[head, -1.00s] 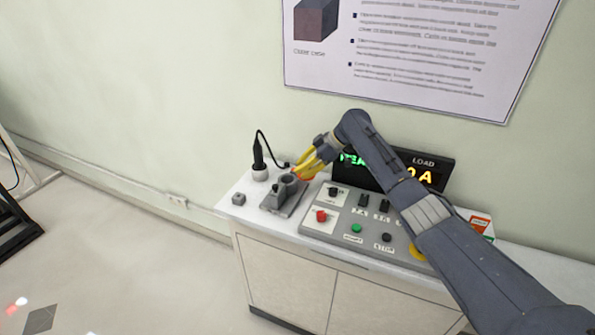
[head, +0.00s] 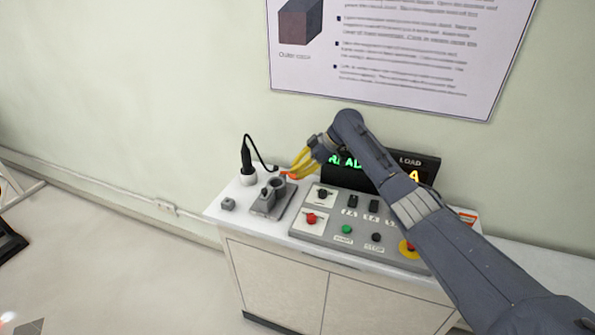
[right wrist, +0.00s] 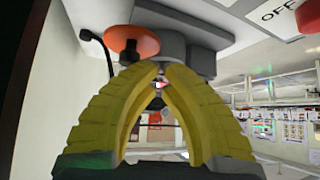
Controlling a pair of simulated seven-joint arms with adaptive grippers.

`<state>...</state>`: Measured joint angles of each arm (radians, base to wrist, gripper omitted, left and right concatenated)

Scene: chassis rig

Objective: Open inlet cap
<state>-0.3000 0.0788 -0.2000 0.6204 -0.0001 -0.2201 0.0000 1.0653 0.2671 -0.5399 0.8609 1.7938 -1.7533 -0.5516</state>
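The inlet fixture is a grey block with a round socket (head: 277,183) on a grey plate, on the white cabinet top. An orange disc, which looks like the inlet cap, shows in the right wrist view (right wrist: 131,39) beside the grey housing (right wrist: 185,28). In the head view only a small orange patch (head: 291,175) shows at the socket's right edge. My right gripper (head: 292,172) has its yellow fingers at this patch. In the right wrist view its fingertips (right wrist: 164,70) come together just below the disc, with nothing seen between them. My left gripper is out of view.
A black plug-like handle with a cable (head: 247,160) stands in a white holder left of the fixture. A small grey block (head: 228,204) sits at the left edge. A control panel (head: 330,230) with a red button (head: 310,218) and display (head: 428,163) lies to the right.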

